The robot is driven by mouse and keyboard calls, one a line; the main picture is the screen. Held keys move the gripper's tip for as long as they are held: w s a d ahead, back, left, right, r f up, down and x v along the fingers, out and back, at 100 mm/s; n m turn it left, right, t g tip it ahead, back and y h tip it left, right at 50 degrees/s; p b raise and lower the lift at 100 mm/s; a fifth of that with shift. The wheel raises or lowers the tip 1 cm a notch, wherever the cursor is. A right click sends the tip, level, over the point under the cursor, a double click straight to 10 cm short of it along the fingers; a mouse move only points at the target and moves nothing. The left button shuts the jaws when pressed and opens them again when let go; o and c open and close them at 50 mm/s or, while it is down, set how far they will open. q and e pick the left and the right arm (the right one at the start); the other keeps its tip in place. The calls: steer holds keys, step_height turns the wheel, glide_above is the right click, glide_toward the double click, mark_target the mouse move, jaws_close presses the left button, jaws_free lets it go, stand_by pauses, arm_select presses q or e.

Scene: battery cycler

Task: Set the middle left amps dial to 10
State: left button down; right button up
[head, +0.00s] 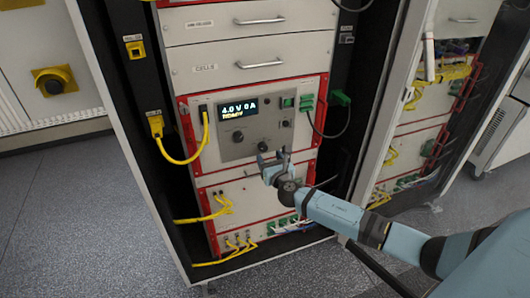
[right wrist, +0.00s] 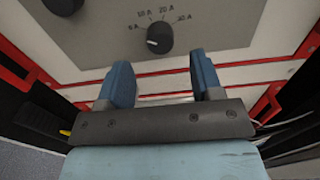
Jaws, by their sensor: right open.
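The amps dial (right wrist: 160,38) is a round black knob on a grey panel, with several ampere labels in an arc above it. Its white mark shows on its left side; I cannot tell exactly which label it points to. In the head view this dial (head: 262,147) sits low on the panel under the display (head: 238,108), which reads about 4.0 V 0 A. My right gripper (head: 272,156) is open and empty just below the dial. In the right wrist view its two blue fingers (right wrist: 160,85) are apart, with the dial beyond them, untouched. My left gripper is not in view.
Another black knob (head: 238,136) is up and left of the dial. Green connectors (head: 306,103) and a black cable are at right. A yellow cable (head: 190,158) loops at left. Drawers with handles (head: 260,63) are above, and a red-framed unit is below.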

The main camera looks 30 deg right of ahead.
mark_target(264, 149)
steer(key=shift+x, duration=2.35)
steer(key=c, duration=0.9)
